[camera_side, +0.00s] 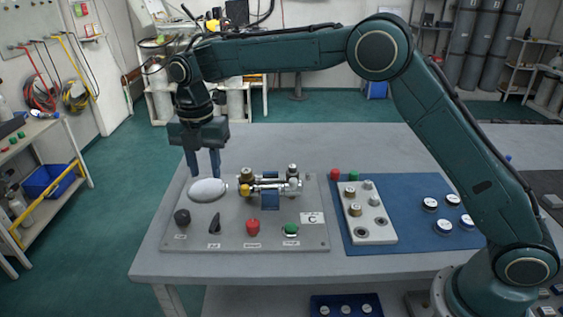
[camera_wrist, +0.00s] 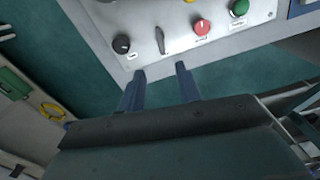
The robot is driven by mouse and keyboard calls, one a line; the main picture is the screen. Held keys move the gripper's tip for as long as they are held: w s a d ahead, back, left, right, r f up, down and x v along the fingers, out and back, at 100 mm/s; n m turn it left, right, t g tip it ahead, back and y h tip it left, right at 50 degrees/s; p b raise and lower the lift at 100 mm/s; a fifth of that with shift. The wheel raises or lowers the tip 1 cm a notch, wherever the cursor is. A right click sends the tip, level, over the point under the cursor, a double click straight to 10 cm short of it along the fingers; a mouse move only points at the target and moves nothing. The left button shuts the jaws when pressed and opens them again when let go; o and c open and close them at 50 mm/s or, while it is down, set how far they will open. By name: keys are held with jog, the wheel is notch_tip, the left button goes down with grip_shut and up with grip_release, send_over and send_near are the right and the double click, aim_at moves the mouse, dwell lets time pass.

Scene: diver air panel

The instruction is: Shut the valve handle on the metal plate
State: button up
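The grey metal plate (camera_side: 230,240) lies on the table. I cannot tell for sure which part is the valve handle. A slim black lever (camera_side: 215,223) stands on the plate's front row; it also shows in the wrist view (camera_wrist: 160,40). My gripper (camera_side: 205,177) hangs fingers down at the plate's back left, by a pale oval disc (camera_side: 208,190). Its two blue fingers (camera_wrist: 160,69) are apart with nothing between them. The pipe fitting is out of the wrist view.
On the plate's front row are a black knob (camera_side: 182,217), a red knob (camera_side: 253,227) and a green knob (camera_side: 291,229). To the right, a blue mat (camera_side: 410,245) holds a grey block (camera_side: 367,213) and several round pieces. The table behind the plate is clear.

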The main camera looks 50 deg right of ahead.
aim_at(215, 220)
jog(key=shift+f, duration=0.1)
notch_tip(215, 220, down, 14)
jog(key=shift+r, duration=0.25)
dwell(0.5)
grip_shut()
